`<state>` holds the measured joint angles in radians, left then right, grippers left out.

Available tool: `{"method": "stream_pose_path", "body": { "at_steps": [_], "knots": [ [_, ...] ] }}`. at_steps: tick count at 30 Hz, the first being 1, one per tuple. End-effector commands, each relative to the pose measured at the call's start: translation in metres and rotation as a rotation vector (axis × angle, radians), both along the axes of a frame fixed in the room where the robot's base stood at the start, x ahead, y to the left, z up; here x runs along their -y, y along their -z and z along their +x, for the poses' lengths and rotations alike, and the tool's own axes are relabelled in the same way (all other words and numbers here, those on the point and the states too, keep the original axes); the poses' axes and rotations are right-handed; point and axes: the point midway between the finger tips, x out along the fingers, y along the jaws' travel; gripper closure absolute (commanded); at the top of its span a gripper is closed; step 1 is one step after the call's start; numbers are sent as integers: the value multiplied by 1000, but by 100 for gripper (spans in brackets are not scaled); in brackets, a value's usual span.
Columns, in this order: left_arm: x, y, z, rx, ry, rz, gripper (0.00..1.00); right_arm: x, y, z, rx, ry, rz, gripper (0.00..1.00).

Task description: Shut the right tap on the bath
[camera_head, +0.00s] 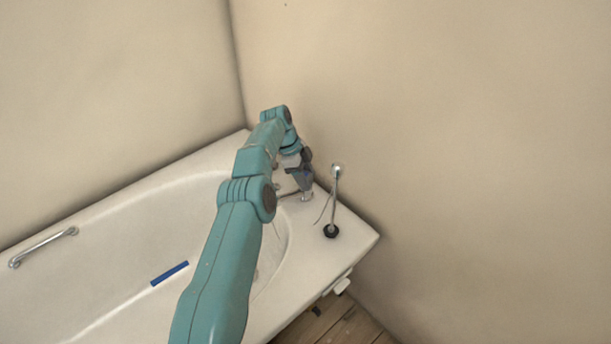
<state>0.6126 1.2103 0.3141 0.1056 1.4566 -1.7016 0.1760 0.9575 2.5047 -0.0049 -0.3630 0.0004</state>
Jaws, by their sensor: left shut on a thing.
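The white bath (130,225) fills the lower left, its tap end in the corner by the right wall. The right tap (307,197) stands on the bath's end rim, and its metal lower part shows below my gripper. My left arm reaches up from the bottom over the bath. My left gripper (304,178) points down at the tap and is shut on its top. The jaws hide the tap's handle, so I cannot tell how far it is turned. My arm hides most of the rim to the left of this tap. My right gripper is out of view.
A chrome grab handle (42,247) and a blue strip (169,273) are on the bath. The wall (450,130) rises close behind.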

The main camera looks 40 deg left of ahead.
Motion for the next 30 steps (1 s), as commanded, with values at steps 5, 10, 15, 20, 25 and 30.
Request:
{"method": "stream_pose_path", "body": {
  "at_steps": [5,10,15,20,25,30],
  "knots": [
    [2,0,1,0,2,-3,78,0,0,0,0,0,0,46],
    [2,0,1,0,2,-3,24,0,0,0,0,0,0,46],
    [1,0,0,0,0,-2,24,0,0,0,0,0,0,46],
    [1,-2,0,-1,-1,-2,24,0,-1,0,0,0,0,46],
    [0,-18,1,1,-1,-1,24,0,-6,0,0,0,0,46],
    [1,-58,0,1,0,0,24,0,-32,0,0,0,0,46]
  ]
}}
